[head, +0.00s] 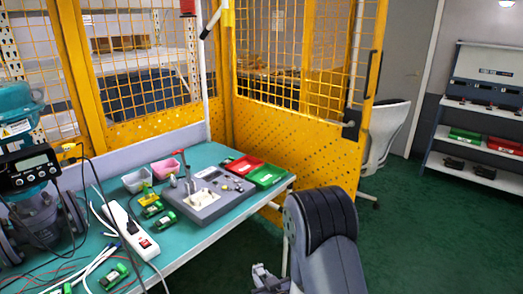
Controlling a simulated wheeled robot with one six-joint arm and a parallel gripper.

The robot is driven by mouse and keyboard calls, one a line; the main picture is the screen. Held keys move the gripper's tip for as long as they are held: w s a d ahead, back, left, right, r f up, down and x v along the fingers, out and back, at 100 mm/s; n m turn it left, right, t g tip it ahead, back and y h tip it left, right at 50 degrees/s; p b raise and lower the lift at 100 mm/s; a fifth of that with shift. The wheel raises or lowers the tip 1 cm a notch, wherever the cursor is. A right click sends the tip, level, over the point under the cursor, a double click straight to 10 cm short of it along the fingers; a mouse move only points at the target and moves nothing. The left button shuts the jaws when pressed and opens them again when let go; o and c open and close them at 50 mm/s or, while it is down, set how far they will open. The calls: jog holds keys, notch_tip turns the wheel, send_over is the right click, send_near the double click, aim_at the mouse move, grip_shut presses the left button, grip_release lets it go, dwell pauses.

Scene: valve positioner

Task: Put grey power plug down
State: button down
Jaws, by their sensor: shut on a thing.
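My gripper (264,279) shows only in part at the bottom edge of the head view, beside my dark arm link. It is in front of the workbench (222,226) and off to the right of it, over the floor. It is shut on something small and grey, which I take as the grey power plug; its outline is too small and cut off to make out. A white power strip (130,229) with a red switch lies on the left part of the green bench top.
A grey fixture board (207,197) sits mid-bench, with red (243,166) and green (267,176) trays behind its right end. Small green modules (152,209), pink and white bins and loose cables crowd the left. A teal valve device (30,180) stands far left. Yellow mesh fencing (295,150) closes the back.

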jog(key=s+d+f+m+h, duration=0.1)
jog(key=s+d+m+h, duration=0.1)
jog(key=d, duration=0.5)
jog(key=s+d+m+t+h, duration=0.1)
jog(key=s+d+m+h, duration=0.1)
jog(key=d, duration=0.6)
jog(key=shift+s+f+m+h, duration=0.35)
jog(key=shift+s+h, duration=0.2)
jog(key=shift+h, duration=0.25)
jog(key=shift+a+f, duration=0.1)
